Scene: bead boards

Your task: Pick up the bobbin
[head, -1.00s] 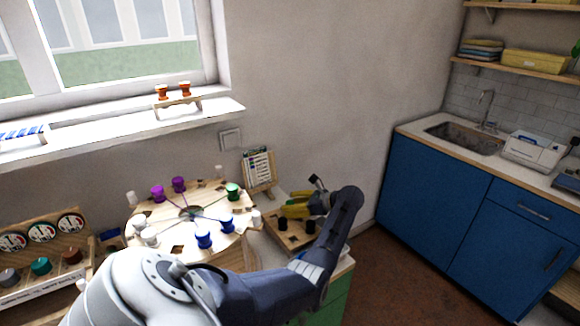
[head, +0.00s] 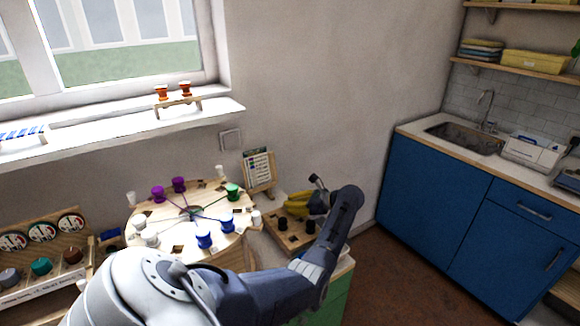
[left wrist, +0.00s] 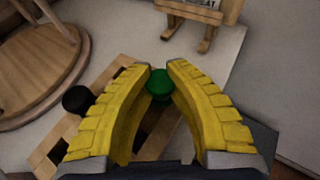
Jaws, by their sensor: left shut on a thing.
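The green bobbin (left wrist: 159,84) is held between the tips of the yellow fingers in the left wrist view. My left gripper (left wrist: 158,70) is shut on it, above a wooden rack (left wrist: 44,160) with dark square openings. In the head view my left gripper (head: 299,203) is over the same rack (head: 272,229), and its fingers hide the held bobbin. A black bobbin (left wrist: 77,99) stands in the rack to the left of the fingers. My right gripper is not in view.
The round wooden board (head: 175,206) carries purple, blue, white and green bobbins (head: 232,191). A card on a small easel (head: 258,172) stands behind the rack. A display with round labels (head: 42,232) is at left. Blue cabinets (head: 430,190) stand at right.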

